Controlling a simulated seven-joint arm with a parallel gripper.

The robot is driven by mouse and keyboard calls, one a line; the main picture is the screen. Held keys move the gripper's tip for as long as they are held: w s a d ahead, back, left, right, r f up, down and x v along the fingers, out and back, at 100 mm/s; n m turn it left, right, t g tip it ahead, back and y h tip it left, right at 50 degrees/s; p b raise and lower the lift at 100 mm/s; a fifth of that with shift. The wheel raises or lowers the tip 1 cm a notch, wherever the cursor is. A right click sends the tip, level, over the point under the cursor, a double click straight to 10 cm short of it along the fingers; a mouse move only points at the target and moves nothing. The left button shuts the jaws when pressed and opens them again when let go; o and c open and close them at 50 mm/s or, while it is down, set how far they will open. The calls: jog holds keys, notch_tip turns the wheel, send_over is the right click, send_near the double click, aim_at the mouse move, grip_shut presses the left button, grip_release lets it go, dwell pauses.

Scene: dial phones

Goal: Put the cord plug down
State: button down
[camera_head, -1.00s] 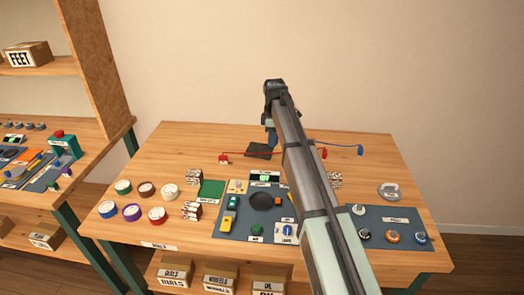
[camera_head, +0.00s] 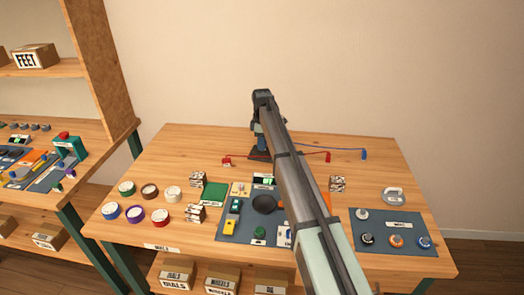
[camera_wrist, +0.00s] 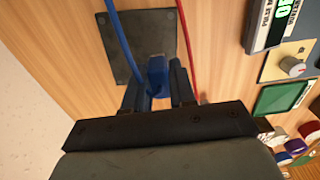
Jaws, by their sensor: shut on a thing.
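My gripper (camera_head: 260,142) is at the back middle of the table, over the dark square plate (camera_head: 259,155). In the wrist view, my gripper (camera_wrist: 157,82) is shut on the blue cord plug (camera_wrist: 157,70), with one finger on each side. The dark plate (camera_wrist: 140,45) lies under or just beyond the plug; I cannot tell whether they touch. The blue cord (camera_wrist: 118,45) runs past the plug. In the head view, the blue cord (camera_head: 335,148) reaches a blue end piece (camera_head: 364,154) at the back right. The held plug is mostly hidden there by my arm.
A red cord lies close by, with red ends at left (camera_head: 227,162) and right (camera_head: 328,157). A blue-grey mat (camera_head: 225,238) with parts and a second mat (camera_head: 380,220) lie in front. Several coloured rolls (camera_head: 134,213) stand at left. My arm covers the table's middle.

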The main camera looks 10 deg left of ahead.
jog(key=shift+f, duration=1.85)
jog(key=shift+f, duration=0.15)
jog(key=c, duration=0.9)
grip_release()
notch_tip(320, 180, up, 12)
jog(key=shift+r, duration=0.2)
